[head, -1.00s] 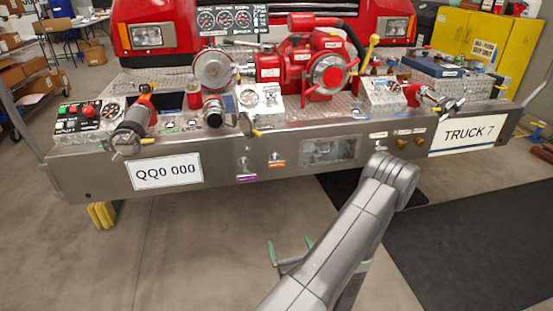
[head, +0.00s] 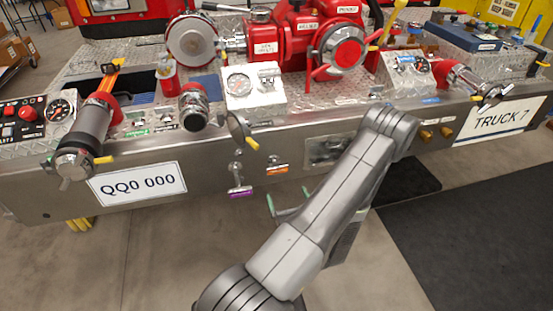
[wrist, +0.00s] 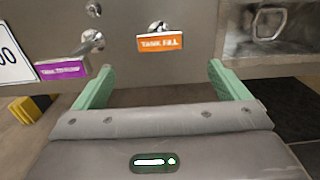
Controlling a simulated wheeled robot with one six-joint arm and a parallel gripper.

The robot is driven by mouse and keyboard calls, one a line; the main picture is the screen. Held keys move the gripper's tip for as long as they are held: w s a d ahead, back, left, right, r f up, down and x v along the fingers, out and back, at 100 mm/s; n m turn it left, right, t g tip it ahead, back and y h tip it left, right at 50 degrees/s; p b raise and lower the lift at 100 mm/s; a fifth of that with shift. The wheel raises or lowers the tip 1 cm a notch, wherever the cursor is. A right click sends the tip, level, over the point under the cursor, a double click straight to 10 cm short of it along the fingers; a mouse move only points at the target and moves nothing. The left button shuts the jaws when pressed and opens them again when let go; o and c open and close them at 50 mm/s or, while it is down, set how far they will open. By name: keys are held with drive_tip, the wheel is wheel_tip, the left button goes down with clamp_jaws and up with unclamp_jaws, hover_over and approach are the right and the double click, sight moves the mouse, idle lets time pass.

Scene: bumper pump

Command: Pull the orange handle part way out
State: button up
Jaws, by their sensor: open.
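The orange handle, marked TANK FILL (wrist: 160,43), is a small flat plate hanging on a metal stem from the grey bumper face. It also shows in the head view (head: 278,169), right of the purple handle (head: 240,192). My gripper (wrist: 162,74) is open and empty, its two green fingers pointing at the bumper on either side of the orange handle's line. The handle appears between and beyond the fingertips, apart from them. In the head view my gripper (head: 288,199) is low in front of the bumper, partly behind my arm.
The purple handle (wrist: 62,68) hangs close to the left finger in the wrist view. A recessed window (wrist: 268,25) lies to the right. Above the bumper (head: 215,165) stand a hose nozzle (head: 85,138), gauges and red pump fittings (head: 290,40).

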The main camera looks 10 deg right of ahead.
sight(278, 170)
drive_tip(key=w, duration=1.3)
drive_tip(key=shift+w+a+p, duration=0.25)
drive_tip(key=shift+a+p, duration=0.05)
drive_tip(key=shift+p, duration=0.05)
drive_tip(key=shift+c, duration=0.4)
drive_tip(key=c, duration=1.3)
drive_tip(key=shift+s+f+b, duration=0.1)
drive_tip(key=shift+s+b, duration=0.8)
drive_tip(key=shift+s, duration=0.65)
drive_tip(key=o, duration=1.4)
drive_tip(key=s, duration=1.3)
drive_tip(key=shift+s+d, duration=0.3)
drive_tip(key=shift+s, duration=0.05)
